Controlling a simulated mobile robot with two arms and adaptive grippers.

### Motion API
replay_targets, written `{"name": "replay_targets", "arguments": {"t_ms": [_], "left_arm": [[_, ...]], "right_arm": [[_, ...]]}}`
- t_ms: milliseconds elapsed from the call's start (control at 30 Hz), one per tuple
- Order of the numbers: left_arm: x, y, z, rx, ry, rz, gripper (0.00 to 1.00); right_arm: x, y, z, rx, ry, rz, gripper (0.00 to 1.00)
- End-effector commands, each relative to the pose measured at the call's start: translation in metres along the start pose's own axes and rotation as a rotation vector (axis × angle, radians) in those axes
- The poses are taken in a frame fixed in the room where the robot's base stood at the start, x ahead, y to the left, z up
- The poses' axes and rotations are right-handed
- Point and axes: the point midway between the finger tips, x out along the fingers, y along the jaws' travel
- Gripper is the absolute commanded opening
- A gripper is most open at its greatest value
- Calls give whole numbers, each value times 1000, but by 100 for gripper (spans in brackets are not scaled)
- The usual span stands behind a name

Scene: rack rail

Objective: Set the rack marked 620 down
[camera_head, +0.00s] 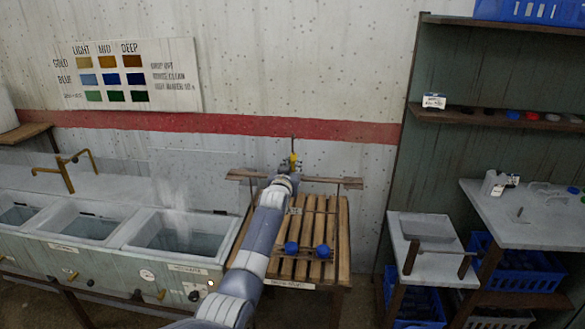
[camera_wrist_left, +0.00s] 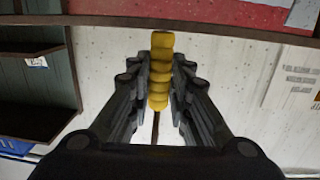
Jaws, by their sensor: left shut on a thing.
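My left gripper (camera_head: 292,163) is at the far end of my left arm, above the back of a slatted wooden stand (camera_head: 343,240). It is shut on a yellow ribbed grip (camera_wrist_left: 160,70), which stands between the fingers in the left wrist view. A thin rod (camera_wrist_left: 155,127) continues from the grip. The yellow grip also shows small in the head view (camera_head: 293,158). A dark frame with blue round parts (camera_head: 291,248) shows over the slats; I cannot tell whether it joins the grip. I cannot read a 620 mark. My right gripper is out of view.
A wooden crossbar (camera_head: 333,181) runs behind the stand, near the wall. Sinks (camera_head: 175,240) stand close on the left. A small grey table (camera_head: 425,262) and a shelf (camera_head: 490,119) are on the right. Part of the slats is bare.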

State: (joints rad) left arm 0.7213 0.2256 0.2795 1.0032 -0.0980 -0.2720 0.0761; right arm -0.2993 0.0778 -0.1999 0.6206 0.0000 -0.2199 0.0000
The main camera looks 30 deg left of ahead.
Motion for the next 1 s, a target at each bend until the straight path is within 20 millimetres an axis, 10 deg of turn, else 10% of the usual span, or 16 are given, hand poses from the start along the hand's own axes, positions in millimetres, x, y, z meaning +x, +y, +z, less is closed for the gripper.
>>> {"name": "replay_targets", "arguments": {"t_ms": [233, 267, 333, 600, 867, 1000], "left_arm": [[0, 0, 1, -1, 7, 0, 0], [0, 0, 0, -1, 7, 0, 25], [0, 0, 0, -1, 6, 0, 41], [0, 0, 6, 0, -5, 0, 44], [0, 0, 5, 0, -3, 0, 100], [0, 0, 4, 0, -1, 0, 100]], "right_arm": [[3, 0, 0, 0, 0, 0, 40], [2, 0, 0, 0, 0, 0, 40], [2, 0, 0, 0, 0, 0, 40], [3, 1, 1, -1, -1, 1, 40], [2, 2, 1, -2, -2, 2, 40], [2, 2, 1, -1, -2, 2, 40]]}}
